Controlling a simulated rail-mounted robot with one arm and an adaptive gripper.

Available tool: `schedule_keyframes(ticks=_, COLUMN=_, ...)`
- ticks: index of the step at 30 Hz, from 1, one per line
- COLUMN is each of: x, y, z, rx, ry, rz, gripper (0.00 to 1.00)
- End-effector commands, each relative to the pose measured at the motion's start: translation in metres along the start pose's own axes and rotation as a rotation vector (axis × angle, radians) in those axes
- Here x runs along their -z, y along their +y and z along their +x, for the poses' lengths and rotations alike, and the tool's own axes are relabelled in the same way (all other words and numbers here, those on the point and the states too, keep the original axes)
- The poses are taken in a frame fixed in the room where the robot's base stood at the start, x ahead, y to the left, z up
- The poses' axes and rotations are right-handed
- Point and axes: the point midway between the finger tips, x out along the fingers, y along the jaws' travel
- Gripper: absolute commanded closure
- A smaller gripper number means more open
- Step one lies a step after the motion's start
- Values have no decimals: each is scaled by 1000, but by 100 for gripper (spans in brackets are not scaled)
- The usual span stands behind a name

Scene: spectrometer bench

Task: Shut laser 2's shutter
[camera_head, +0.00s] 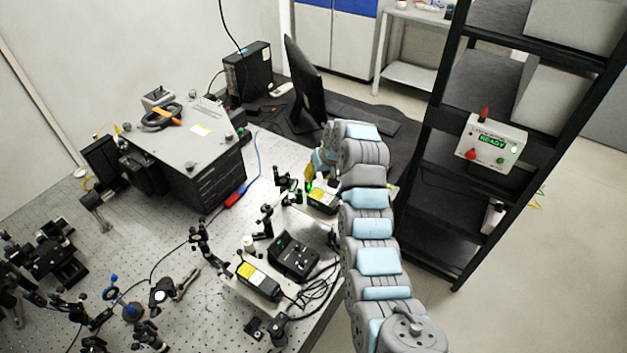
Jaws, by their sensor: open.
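Two black laser boxes with yellow labels are on the bench. The nearer laser (258,281) is at the bench's front middle. The farther laser (323,199) is beside my arm, with a small green glow (309,187) at its left end. I cannot read which one is laser 2, and neither shutter shows clearly. My gripper (312,176) is over the far laser's left end, small and partly hidden by my arm's wrist. Its jaws are open, and I cannot tell whether they touch anything.
A black control box (294,256) with cables lies between the lasers. Optics mounts (205,245) crowd the bench to the left. A large grey-topped instrument (185,145) and a monitor (303,85) stand behind. A black rack (440,150) holds a READY box (491,143) at right.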

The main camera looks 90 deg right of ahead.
Motion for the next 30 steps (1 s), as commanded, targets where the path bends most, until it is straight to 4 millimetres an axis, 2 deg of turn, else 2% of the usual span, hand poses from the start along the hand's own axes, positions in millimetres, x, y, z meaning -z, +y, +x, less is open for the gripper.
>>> schedule_keyframes(ticks=4, x=-1, y=-1, z=17, rx=2, ry=-4, rz=-1, gripper=62)
schedule_keyframes(ticks=12, x=-1, y=0, z=37, rx=0, ry=-4, rz=1, gripper=62)
schedule_keyframes(ticks=20, x=0, y=0, z=45, rx=-1, ry=2, rz=-1, gripper=62)
schedule_keyframes(ticks=29, x=0, y=0, z=46, rx=-1, ry=1, rz=-1, gripper=61)
schedule_keyframes(ticks=30, x=0, y=0, z=46, rx=-1, ry=1, rz=-1, gripper=72)
